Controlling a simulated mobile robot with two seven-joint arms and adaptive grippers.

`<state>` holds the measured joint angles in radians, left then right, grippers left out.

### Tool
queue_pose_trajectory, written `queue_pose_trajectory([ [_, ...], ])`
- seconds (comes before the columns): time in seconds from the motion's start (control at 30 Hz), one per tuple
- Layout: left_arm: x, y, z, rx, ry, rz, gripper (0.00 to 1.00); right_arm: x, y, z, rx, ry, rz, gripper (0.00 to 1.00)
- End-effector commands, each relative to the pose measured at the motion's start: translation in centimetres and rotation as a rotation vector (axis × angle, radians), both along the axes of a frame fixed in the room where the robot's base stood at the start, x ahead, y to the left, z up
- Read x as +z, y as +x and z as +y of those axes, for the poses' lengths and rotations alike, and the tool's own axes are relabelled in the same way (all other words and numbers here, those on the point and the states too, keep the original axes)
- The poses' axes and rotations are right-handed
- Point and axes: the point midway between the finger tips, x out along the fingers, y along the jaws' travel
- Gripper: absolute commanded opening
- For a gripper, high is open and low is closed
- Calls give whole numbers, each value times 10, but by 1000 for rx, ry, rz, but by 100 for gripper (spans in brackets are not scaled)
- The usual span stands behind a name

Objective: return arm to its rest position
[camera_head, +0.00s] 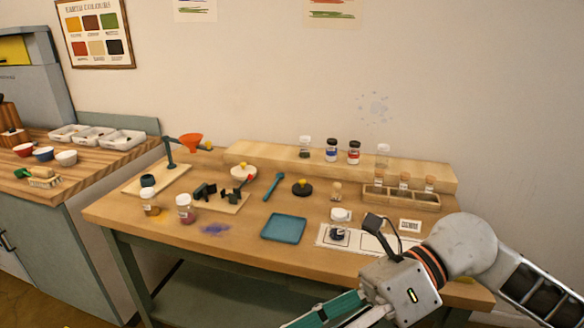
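My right arm comes in from the lower right, over the front right corner of the wooden work table (250,248). My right gripper (362,304) points down and left, in front of the table's edge. Its fingers run towards the bottom of the picture. Their tips are cut off or unclear, so I cannot tell whether they are open or hold something. A teal part (328,311) shows along the gripper; I cannot tell if it is a finger or a held thing. My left gripper is not in view.
A blue tray (284,228) and a jar with dark contents (339,233) on a white sheet (372,242) lie left of my arm. A rack of small corked jars (401,198) stands behind. Several jars line the raised shelf (274,158). A side counter (100,160) stands left.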

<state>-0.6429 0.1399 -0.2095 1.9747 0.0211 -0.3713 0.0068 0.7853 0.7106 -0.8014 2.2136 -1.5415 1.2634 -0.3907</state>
Motion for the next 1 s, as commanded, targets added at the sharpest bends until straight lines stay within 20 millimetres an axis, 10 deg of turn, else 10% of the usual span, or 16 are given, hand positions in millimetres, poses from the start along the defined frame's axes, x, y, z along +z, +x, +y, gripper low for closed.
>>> queue_pose_trajectory([
  [0.27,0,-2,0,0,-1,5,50,49,36,26,-231,487,534,48],
  [0.47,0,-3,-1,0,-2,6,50,30,105,-4,-514,768,958,48],
  [0.73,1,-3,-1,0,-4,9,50,-109,166,-83,-1002,1022,1537,48],
  [1.0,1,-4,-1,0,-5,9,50,-278,125,-147,-1457,1106,1990,48],
])
